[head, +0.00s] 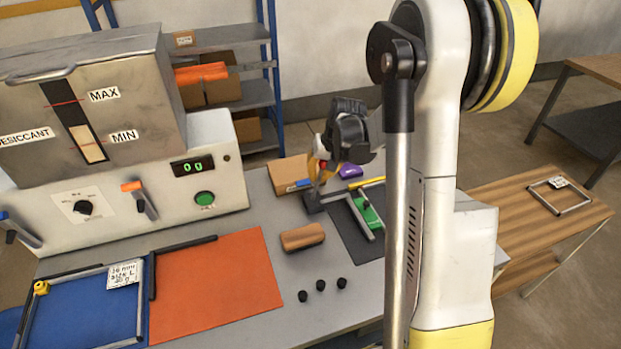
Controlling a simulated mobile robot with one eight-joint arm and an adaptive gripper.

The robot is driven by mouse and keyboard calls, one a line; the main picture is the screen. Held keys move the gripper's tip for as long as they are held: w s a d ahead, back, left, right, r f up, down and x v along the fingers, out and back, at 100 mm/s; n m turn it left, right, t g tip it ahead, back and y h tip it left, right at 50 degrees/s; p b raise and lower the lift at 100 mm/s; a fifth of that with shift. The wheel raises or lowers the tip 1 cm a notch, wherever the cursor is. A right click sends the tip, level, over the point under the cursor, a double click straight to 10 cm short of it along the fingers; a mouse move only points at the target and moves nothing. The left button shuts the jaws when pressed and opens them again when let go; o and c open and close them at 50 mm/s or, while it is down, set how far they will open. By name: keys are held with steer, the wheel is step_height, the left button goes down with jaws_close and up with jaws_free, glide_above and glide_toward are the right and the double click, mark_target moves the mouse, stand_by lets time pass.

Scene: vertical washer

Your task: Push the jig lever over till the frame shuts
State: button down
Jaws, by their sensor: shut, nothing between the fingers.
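The jig (345,229) is a dark plate toward the back right of the bench. It carries a grey corner block, a green piece (370,214) and metal frame bars (360,218). The bars form an angle, and I cannot tell whether the frame is closed. My gripper (321,181) points down over the jig's back left corner, with its black wrist above. Its fingers look shut with nothing held. An upright piece with red and yellow parts shows by the fingers; I cannot tell lever from finger there, nor whether they touch. My arm hides the jig's right side.
A desiccant dispenser (215,150) with a "0 g" display stands at the left. A blue mat (75,318) with a frame and an orange mat (215,285) lie in front. A brown block (302,237), several black plugs and a cardboard box (290,172) are near the jig.

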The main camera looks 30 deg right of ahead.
steer(key=shift+s+d+f+y+b, duration=0.3)
steer(key=shift+d+y+b, duration=0.2)
steer(key=shift+y, duration=0.3)
steer(key=shift+s+d+f+y+b, duration=0.15)
steer(key=shift+d+f+y+b, duration=0.25)
steer(key=shift+y, duration=0.4)
steer(key=shift+d+r+t, duration=0.1)
steer(key=shift+d+t, duration=0.05)
steer(key=shift+t, duration=0.15)
steer(key=c, duration=1.5)
jaws_free()
steer(key=shift+s+r, duration=0.15)
steer(key=v, duration=1.1)
steer(key=shift+d+r, duration=0.3)
steer(key=shift+s, duration=0.1)
